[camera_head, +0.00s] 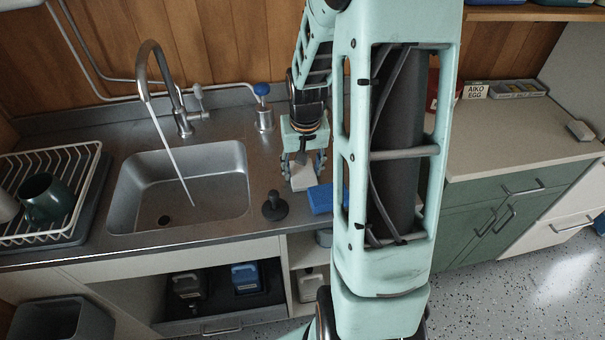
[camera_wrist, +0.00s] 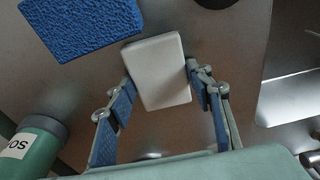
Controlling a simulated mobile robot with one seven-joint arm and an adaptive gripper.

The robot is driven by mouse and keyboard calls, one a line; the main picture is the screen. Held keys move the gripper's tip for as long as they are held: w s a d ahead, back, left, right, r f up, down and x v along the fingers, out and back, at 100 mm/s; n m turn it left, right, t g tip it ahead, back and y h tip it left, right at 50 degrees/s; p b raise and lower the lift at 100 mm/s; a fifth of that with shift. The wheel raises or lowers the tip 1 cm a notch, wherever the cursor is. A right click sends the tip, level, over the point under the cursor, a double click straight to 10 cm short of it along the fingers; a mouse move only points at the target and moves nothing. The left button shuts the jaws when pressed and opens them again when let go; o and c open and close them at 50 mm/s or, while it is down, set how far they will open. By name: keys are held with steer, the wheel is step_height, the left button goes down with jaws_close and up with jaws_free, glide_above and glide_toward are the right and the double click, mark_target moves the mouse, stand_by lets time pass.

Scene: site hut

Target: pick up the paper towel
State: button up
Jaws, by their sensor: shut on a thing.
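A small white block with rounded corners (camera_wrist: 158,70) is between the two blue-padded fingers of my gripper (camera_wrist: 160,97) in the wrist view. The fingers are shut on its sides. In the head view my gripper (camera_head: 304,163) points down at the counter right of the sink, with the white block (camera_head: 303,180) at its tips. I cannot tell whether the block touches the counter. No paper towel roll shows, and I cannot tell whether this block is the paper towel. My arm hides part of the counter.
A blue sponge (camera_head: 320,199) lies close beside the block. A black-knobbed stopper (camera_head: 275,207) stands to its left, near the sink (camera_head: 128,210). A green labelled bottle (camera_wrist: 35,145) shows in the wrist view. A dish rack (camera_head: 85,165) stands left. The right counter (camera_head: 500,135) is mostly clear.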

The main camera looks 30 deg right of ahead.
steer(key=shift+c, duration=0.6)
steer(key=shift+r, duration=0.1)
steer(key=shift+r+p, duration=0.75)
steer(key=shift+r, duration=0.1)
steer(key=s+a+r+p, duration=0.7)
steer(key=s+r+p, duration=0.1)
steer(key=s+r, duration=0.3)
steer(key=shift+s, duration=0.6)
